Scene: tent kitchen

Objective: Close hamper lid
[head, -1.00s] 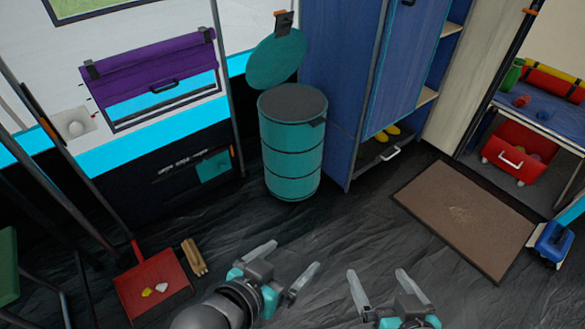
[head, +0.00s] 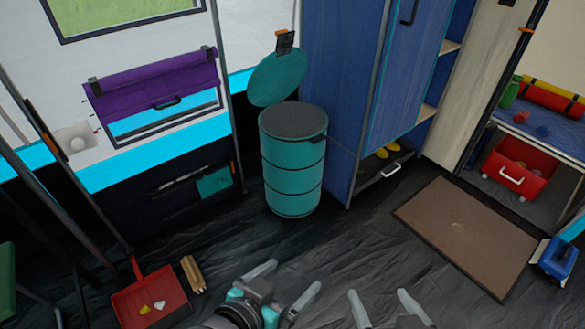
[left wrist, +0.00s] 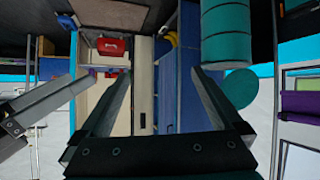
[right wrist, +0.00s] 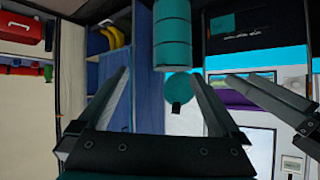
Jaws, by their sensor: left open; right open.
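The hamper (head: 292,172) is a teal ribbed drum with a dark top, standing on the floor ahead of me. Its round teal lid (head: 278,78) is raised and tilted back behind the drum, with a dark tab at its top. The hamper also shows upside down in the left wrist view (left wrist: 226,35) with the lid (left wrist: 240,88), and in the right wrist view (right wrist: 172,35) with the lid (right wrist: 180,88). My left gripper (head: 289,281) is open and empty, in front of the hamper. My right gripper (head: 381,301) is open and empty, lower right of it.
A blue cabinet (head: 335,90) stands close on the hamper's right. A metal pole and a purple roll (head: 152,84) on the tent wall are on its left. A red dustpan (head: 150,297) lies at front left, a brown mat (head: 466,235) at right. The floor before the hamper is clear.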

